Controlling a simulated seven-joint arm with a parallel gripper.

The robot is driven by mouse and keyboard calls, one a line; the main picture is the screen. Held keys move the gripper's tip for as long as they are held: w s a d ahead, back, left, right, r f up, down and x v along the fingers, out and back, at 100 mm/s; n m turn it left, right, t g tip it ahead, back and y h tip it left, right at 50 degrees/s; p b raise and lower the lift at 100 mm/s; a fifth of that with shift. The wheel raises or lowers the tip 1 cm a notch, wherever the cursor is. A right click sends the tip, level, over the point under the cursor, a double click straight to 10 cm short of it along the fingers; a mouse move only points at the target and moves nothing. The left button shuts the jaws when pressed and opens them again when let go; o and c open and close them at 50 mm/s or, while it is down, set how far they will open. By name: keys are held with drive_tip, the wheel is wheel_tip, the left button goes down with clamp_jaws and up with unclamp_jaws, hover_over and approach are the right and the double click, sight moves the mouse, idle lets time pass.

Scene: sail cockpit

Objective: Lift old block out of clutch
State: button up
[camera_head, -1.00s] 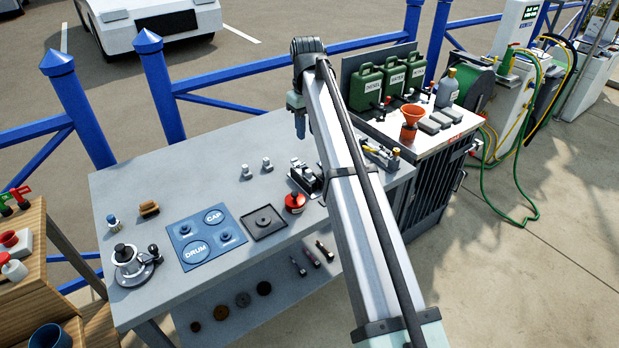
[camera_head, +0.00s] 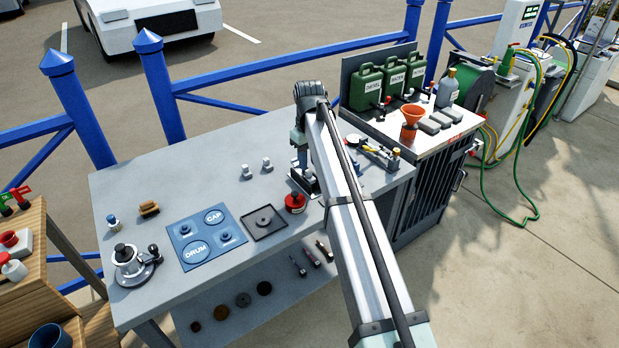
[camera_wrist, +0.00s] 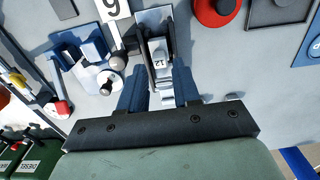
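The clutch (camera_head: 311,188) is a small metal fitting on the grey workbench, partly hidden by my arm in the head view. In the wrist view the clutch (camera_wrist: 154,20) shows a pale channel with a light grey piece marked "12" (camera_wrist: 159,57) in it; I cannot tell whether this piece is the old block or part of the clutch. My gripper (camera_wrist: 160,82) has its two dark blue fingers apart, one on each side below the marked piece. No contact is clear. In the head view my gripper (camera_head: 301,163) points down at the clutch.
A red round pot (camera_head: 295,203) stands close beside the clutch. A black tray (camera_head: 264,223) and the blue DRUM/CAP mat (camera_head: 206,237) lie to the left. Two small metal pieces (camera_head: 257,168) stand behind. In the wrist view, a blue bracket (camera_wrist: 82,52) and white disc (camera_wrist: 108,82) sit left of the clutch.

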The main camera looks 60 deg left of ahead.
sight(309, 172)
wheel_tip(309, 172, down, 3)
drive_tip(key=shift+d+f, duration=0.1)
drive_tip(key=shift+f, duration=0.05)
drive_tip(key=shift+c, duration=0.2)
clamp_jaws()
